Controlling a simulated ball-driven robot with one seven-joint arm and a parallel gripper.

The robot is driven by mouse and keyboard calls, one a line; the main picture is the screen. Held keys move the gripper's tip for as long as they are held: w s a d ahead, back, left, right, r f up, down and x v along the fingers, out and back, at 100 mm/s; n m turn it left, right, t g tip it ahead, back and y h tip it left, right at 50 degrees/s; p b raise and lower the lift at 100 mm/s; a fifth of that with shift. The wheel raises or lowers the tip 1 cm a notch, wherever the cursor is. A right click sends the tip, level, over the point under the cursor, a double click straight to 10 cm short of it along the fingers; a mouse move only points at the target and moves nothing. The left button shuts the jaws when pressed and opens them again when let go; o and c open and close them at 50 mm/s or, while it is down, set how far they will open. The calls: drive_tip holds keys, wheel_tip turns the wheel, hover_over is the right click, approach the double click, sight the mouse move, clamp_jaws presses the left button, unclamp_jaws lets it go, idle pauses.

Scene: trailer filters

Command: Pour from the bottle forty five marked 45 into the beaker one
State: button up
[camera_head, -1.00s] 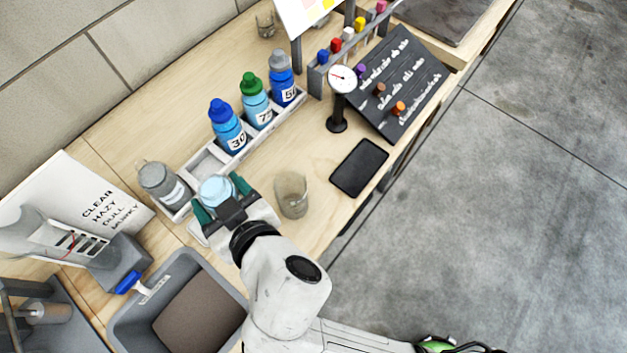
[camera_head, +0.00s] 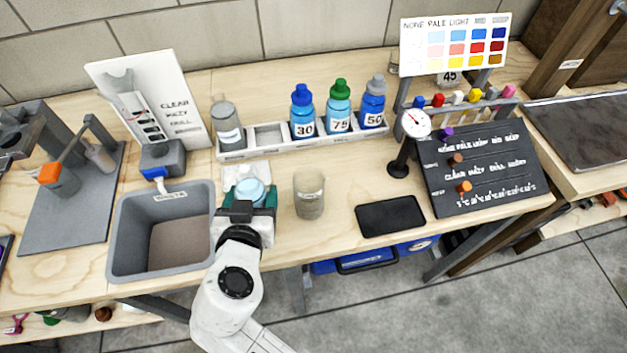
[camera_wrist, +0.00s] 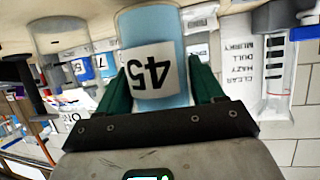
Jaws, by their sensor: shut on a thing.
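My gripper (camera_head: 250,196) is shut on the light blue bottle marked 45 (camera_head: 249,190), with a dark green jaw on each side of it. In the wrist view the bottle (camera_wrist: 165,40) fills the space between the jaws; its 45 label appears upside down in that picture. The bottle looks about upright. The beaker (camera_head: 309,199), a greyish see-through cup, stands on the bench just right of the bottle, apart from it. A clear cylinder at the left of the wrist view looks like the beaker (camera_wrist: 60,38). My gripper hides the bottle's lower part in the head view.
Behind is a white rack (camera_head: 262,153) with a grey bottle and bottles marked 30, 75 and 50. A grey waste bin (camera_head: 125,225) stands left. A black flat pad (camera_head: 390,216), a dial gauge (camera_head: 416,123) and a dark sloped board (camera_head: 490,165) are right of the beaker.

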sight(256, 179)
drive_tip(key=shift+d+r, duration=0.15)
drive_tip(key=shift+r, duration=0.05)
drive_tip(key=shift+w+d+r+m+y+p, duration=0.15)
drive_tip(key=shift+d+m+y+p, duration=0.2)
drive_tip(key=shift+m+p, duration=0.3)
drive_tip(key=shift+m+g+y, duration=0.4)
drive_tip(key=shift+m+y, duration=0.25)
drive_tip(key=r+p, duration=0.1)
drive_tip(key=r, duration=0.1)
drive_tip(key=r+p, duration=0.3)
drive_tip(key=p, duration=0.1)
drive_tip(key=shift+w+d+r, duration=0.1)
drive_tip(key=shift+d+r, duration=0.2)
drive_tip(key=shift+r, duration=0.1)
drive_tip(key=shift+d, duration=0.1)
drive_tip(key=shift+w+d+r+m+y+p, duration=0.1)
drive_tip(key=shift+d+r+m+y+p, duration=0.15)
drive_tip(key=shift+r+p, duration=0.25)
drive_tip(key=shift+w+d+r+m+y+p, duration=0.1)
drive_tip(key=shift+r+m+y+p, duration=0.05)
drive_tip(key=shift+r+m+p, duration=0.25)
drive_tip(key=shift+f, duration=0.2)
drive_tip(key=shift+d+r+m+y+p, duration=0.3)
drive_tip(key=shift+d+r+m+y, duration=0.05)
drive_tip(key=shift+d+m+y, duration=0.1)
drive_tip(key=shift+r+m+y, duration=0.35)
drive_tip(key=shift+r+m, duration=0.05)
drive_tip(key=shift+m, duration=0.2)
